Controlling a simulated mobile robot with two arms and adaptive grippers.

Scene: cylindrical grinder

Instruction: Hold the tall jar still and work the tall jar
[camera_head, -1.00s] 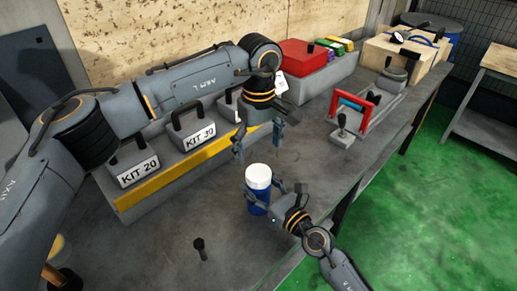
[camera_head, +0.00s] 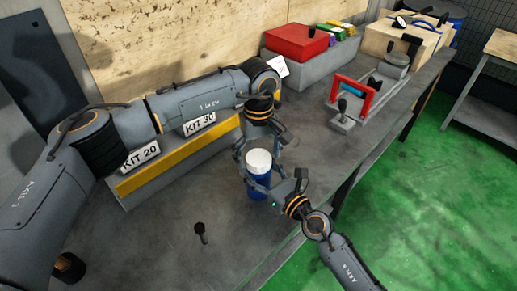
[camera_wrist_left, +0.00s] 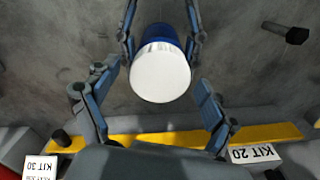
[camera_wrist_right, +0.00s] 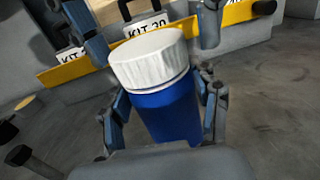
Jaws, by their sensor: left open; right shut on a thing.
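The tall jar, blue with a white ribbed lid (camera_head: 258,160), stands upright on the grey bench. My right gripper (camera_head: 262,187) is shut on its blue body from the front right. The right wrist view shows the blue body (camera_wrist_right: 165,115) between the right fingers. My left gripper (camera_head: 259,147) is open just above the jar, pointing down. In the left wrist view the white lid (camera_wrist_left: 160,75) lies beyond the open left fingertips, with no finger clearly touching it. The left arm partly covers the space over the jar.
Cases labelled KIT 20 (camera_head: 140,157) and KIT 30 (camera_head: 199,124) stand behind a yellow strip. A red-handled fixture (camera_head: 352,98) and a red box (camera_head: 296,48) are at the back right. Bare bench surrounds the jar.

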